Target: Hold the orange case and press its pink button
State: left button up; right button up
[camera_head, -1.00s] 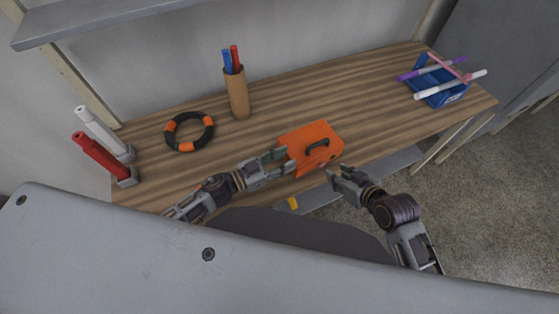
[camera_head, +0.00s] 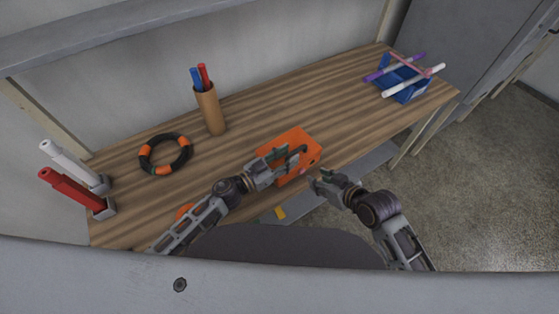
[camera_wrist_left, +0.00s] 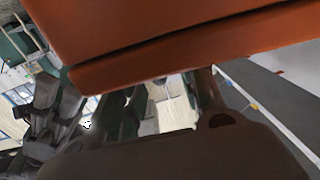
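The orange case (camera_head: 302,141) lies on the wooden table near its front edge, with a dark handle (camera_head: 297,155). My left gripper (camera_head: 284,160) is at the case's left side, partly covering it.
A black and orange ring (camera_head: 147,163), a brown pen cup (camera_head: 214,118), and red (camera_head: 70,190) and white (camera_head: 70,163) cylinders in holders stand to the left. A blue rack (camera_head: 410,92) with pens stands far right. The table between the case and rack is clear.

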pick_arm(q)
jog(key=shift+x, duration=1.45)
grip_shut()
jog(key=shift+f, duration=0.4)
pick_arm(e)
jog(key=shift+r, duration=0.1)
pick_arm(q)
jog(key=shift+s, duration=0.1)
pick_arm(e)
jog(key=shift+c, duration=0.3)
jog(key=c, duration=0.7)
pick_arm(q)
jog(key=shift+f, duration=0.1)
pick_arm(e)
grip_shut()
